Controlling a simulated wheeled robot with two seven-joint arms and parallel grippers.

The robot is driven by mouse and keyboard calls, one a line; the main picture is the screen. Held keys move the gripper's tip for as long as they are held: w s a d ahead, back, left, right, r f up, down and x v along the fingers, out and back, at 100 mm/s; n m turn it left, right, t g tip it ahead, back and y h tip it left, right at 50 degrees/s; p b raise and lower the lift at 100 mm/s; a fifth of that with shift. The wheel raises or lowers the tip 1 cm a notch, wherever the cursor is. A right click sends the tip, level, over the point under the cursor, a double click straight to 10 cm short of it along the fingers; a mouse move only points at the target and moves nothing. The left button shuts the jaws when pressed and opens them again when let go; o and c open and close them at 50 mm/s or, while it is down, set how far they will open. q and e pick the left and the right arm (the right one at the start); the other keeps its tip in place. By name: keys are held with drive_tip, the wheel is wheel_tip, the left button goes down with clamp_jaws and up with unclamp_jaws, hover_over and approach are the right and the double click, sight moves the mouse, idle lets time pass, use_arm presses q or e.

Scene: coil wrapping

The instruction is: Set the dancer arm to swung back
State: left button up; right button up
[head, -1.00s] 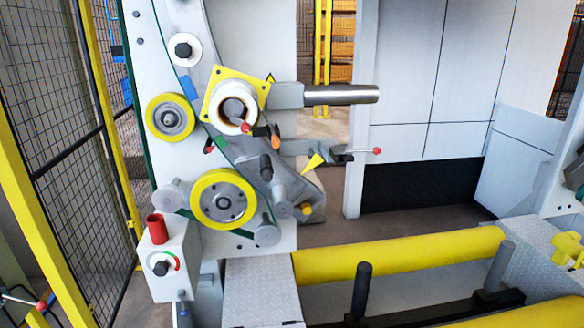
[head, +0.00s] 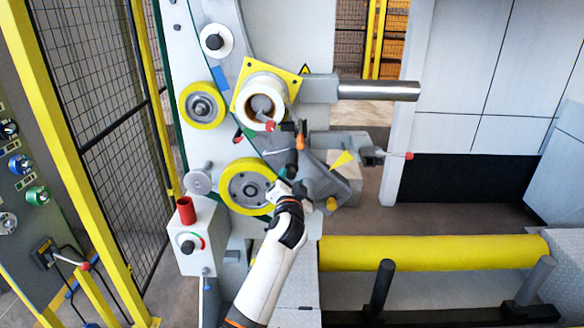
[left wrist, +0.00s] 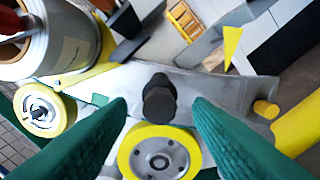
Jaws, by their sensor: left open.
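The dancer arm appears to be the grey plate (head: 318,168) on the machine's face, with a black handle (head: 291,163); I cannot be sure of its exact extent. My left gripper (head: 289,184) is just below the handle in the head view and hides part of the plate. In the left wrist view the green fingers (left wrist: 160,106) are open, with the black knob (left wrist: 159,92) showing between their tips. They do not visibly touch it. The grey plate (left wrist: 205,92) lies behind the knob. My right gripper is not in view.
A yellow-rimmed roller (head: 245,187) sits just left of my gripper. Above are a white coil (head: 262,98) on a yellow square plate and a steel bar (head: 378,91). A red-tipped lever (head: 392,155) sticks out right. A yellow roll (head: 430,252) lies lower right.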

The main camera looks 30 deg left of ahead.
sight(291, 176)
use_arm(q)
drive_tip(key=x, duration=0.4)
drive_tip(key=shift+w+a, duration=0.1)
drive_tip(key=shift+a, duration=0.05)
drive_tip(key=shift+w+a+p, duration=0.3)
drive_tip(key=shift+w, duration=0.3)
clamp_jaws()
